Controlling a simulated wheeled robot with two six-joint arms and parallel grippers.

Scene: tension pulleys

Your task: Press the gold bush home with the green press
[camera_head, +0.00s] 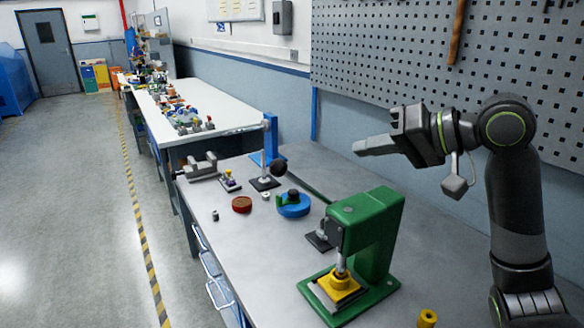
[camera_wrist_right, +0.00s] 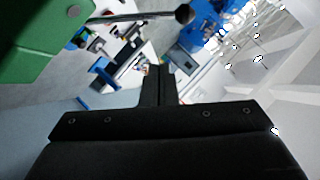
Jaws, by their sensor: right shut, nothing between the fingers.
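The green press (camera_head: 372,222) stands on the front right of the bench. Its ram reaches down to a yellow-gold piece (camera_head: 341,279) on the press base; whether it touches, and how deep the piece sits, I cannot tell. A separate small gold ring-shaped piece (camera_head: 427,319) stands on the bench right of the press. A rod with a black knob (camera_head: 279,167) runs back from the press; the knob also shows in the right wrist view (camera_wrist_right: 184,14). My right gripper (camera_head: 357,147) is shut and empty, in the air above and behind the press. My left gripper is not in view.
A blue round fixture (camera_head: 293,205), a red-brown disc (camera_head: 242,204), a blue stand (camera_head: 270,140) and a grey vise (camera_head: 202,167) occupy the bench behind the press. A pegboard wall (camera_head: 450,60) rises behind my right arm. The bench's left front is mostly clear.

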